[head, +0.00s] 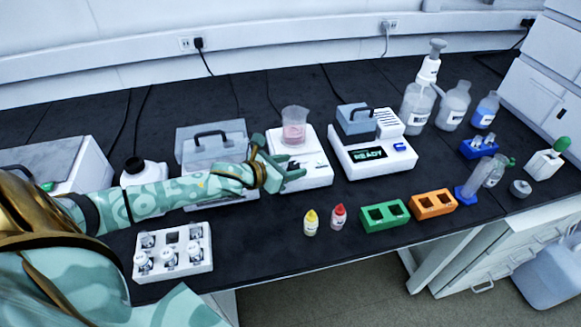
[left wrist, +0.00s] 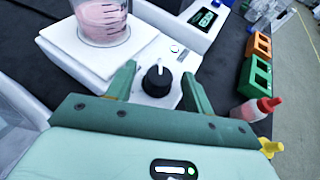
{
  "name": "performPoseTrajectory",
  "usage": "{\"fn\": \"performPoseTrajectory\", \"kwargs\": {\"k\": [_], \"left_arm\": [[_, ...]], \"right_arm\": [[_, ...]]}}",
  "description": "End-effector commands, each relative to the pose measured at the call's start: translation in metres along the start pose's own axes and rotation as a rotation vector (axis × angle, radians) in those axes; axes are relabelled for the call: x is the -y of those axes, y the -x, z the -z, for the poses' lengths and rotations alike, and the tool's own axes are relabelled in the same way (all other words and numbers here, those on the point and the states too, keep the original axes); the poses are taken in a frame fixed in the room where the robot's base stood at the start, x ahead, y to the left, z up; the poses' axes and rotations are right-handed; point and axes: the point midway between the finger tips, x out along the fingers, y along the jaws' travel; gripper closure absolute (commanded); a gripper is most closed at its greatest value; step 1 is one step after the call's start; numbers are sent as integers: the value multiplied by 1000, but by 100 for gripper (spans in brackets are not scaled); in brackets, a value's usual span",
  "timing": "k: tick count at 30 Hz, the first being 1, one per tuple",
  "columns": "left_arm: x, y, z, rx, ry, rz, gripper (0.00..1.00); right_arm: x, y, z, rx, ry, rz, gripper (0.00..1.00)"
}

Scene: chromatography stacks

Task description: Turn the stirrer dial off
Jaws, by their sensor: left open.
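The stirrer (head: 318,176) is a white box near the middle of the bench, with a beaker of pink liquid (head: 294,130) on its plate. Its black dial (left wrist: 157,80) with a white pointer line shows on the front in the left wrist view; in the head view my gripper mostly hides it. My left gripper (head: 285,168) is at the stirrer's front. In the left wrist view its two green fingers (left wrist: 158,84) are apart, one on each side of the dial, and I cannot tell whether they touch it. My right gripper is not in view.
A white device reading READY (head: 372,157) stands right of the stirrer. Yellow-capped (head: 310,224) and red-capped (head: 338,217) bottles, a green rack (head: 385,215) and an orange rack (head: 433,204) stand near the front edge. A white vial rack (head: 200,262) is at front left.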

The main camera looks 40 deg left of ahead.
Motion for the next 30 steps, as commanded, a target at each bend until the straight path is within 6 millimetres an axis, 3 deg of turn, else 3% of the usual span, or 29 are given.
{"fn": "performPoseTrajectory", "kwargs": {"k": [7, 12, 22, 30], "left_arm": [[0, 0, -1, 0, 0, 0, 48], [0, 0, 0, 1, 0, 0, 93], [1, 1, -2, 1, 14, -27, 92], [4, 2, -5, 2, 73, -162, 92]], "right_arm": [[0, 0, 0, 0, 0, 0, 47], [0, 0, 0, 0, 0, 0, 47], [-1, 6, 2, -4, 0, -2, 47], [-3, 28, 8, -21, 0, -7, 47]]}}
